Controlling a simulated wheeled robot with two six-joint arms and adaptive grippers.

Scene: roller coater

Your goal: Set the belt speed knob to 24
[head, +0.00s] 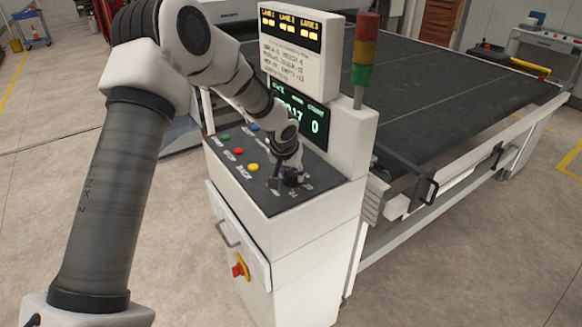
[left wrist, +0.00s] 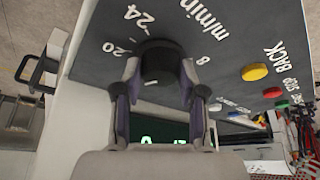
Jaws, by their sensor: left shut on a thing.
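The belt speed knob (left wrist: 162,62) is a round black knob on the dark sloping panel in the left wrist view. White figures 24, 20 and 8 and the label m/min are printed around it. A small pale mark shows on the knob's near side, but I cannot tell which figure it points to. My left gripper (left wrist: 160,78) has one finger on each side of the knob and is shut on it. In the head view my left gripper (head: 290,178) is at the panel's right end and mostly hides the knob. My right gripper is in neither view.
The console (head: 300,240) carries a green-lit display (head: 302,116), partly hidden by my arm, with 17 and 0 readable. Yellow (head: 253,167) and red (head: 238,151) buttons sit left of my gripper. A signal tower (head: 364,50) and a wide black belt (head: 450,95) stand behind.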

